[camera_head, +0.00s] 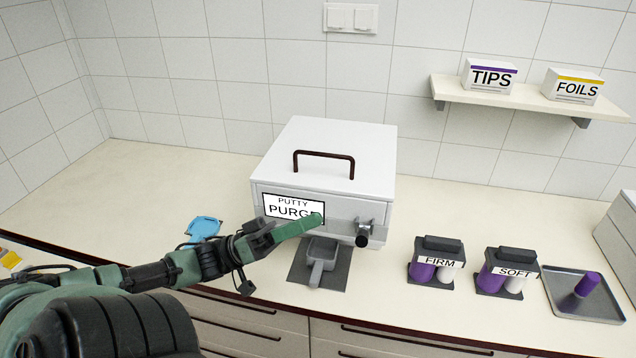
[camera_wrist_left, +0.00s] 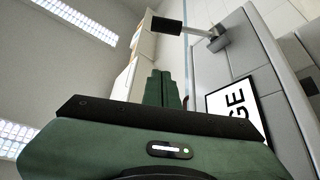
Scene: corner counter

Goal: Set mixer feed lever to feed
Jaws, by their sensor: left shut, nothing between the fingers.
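The putty mixer (camera_head: 345,150) is a white box with a dark red handle on top. Its front label (camera_head: 283,207) reads "PUTTY PURGE", its right end covered by my gripper; "GE" shows in the left wrist view (camera_wrist_left: 238,105). The feed lever (camera_head: 364,235), with a metal pivot and black grip, sticks out at the front's right side. In the left wrist view, the lever (camera_wrist_left: 190,32) is beyond the fingertips. My left gripper (camera_head: 319,217) is shut and empty, left of the lever and apart from it. It also shows in the left wrist view (camera_wrist_left: 163,72). My right gripper is out of view.
A grey scoop-like tray (camera_head: 320,262) lies on a dark mat below the front. Cartridge pairs marked FIRM (camera_head: 437,262) and SOFT (camera_head: 507,272) and a metal tray (camera_head: 595,310) stand right. A blue item (camera_head: 204,227) lies left. The counter's back left is clear.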

